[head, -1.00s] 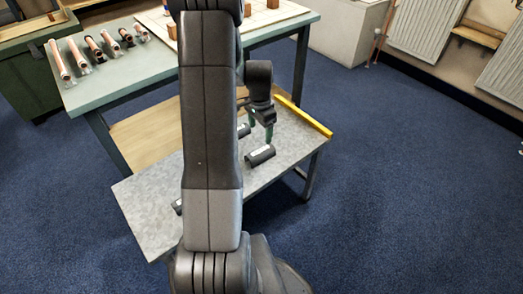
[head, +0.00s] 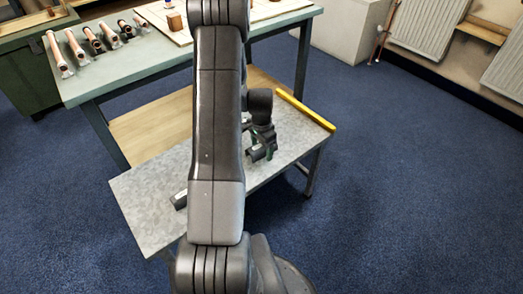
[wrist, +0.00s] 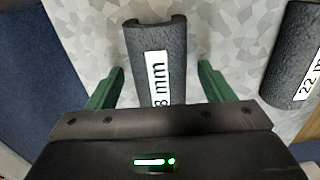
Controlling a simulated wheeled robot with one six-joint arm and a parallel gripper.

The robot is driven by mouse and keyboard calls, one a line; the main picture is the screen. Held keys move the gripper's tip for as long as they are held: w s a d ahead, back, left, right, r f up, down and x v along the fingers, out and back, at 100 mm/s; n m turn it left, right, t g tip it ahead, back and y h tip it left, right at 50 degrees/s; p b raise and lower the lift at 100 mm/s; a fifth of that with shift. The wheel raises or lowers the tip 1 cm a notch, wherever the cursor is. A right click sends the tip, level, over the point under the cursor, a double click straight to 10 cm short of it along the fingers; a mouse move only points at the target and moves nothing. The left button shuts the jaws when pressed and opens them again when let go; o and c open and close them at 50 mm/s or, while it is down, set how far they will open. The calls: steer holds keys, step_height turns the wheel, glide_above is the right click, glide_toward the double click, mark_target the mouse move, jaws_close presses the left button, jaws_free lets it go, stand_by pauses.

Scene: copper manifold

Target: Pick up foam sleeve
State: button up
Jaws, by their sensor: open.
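A dark grey foam sleeve (wrist: 148,45) with a white label partly reading "8 mm" lies on the grey low table. In the wrist view it sits between the two green fingers of my gripper (wrist: 160,72), with a gap on each side. My gripper is open, and its body hides the sleeve's near end and part of the label. In the head view my gripper (head: 262,150) is low over the table, around this sleeve (head: 254,156). A second dark sleeve (wrist: 292,60), labelled "22 m…", lies to the right in the wrist view, apart from the fingers.
Another dark sleeve (head: 179,200) shows left of my arm on the low grey table (head: 145,205). A yellow bar (head: 305,110) runs along the table's far right edge. A green workbench (head: 125,75) holding several copper parts (head: 75,47) stands behind.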

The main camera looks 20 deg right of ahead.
steer(key=c, duration=1.1)
steer(key=shift+o, duration=0.2)
steer(key=shift+r, duration=0.1)
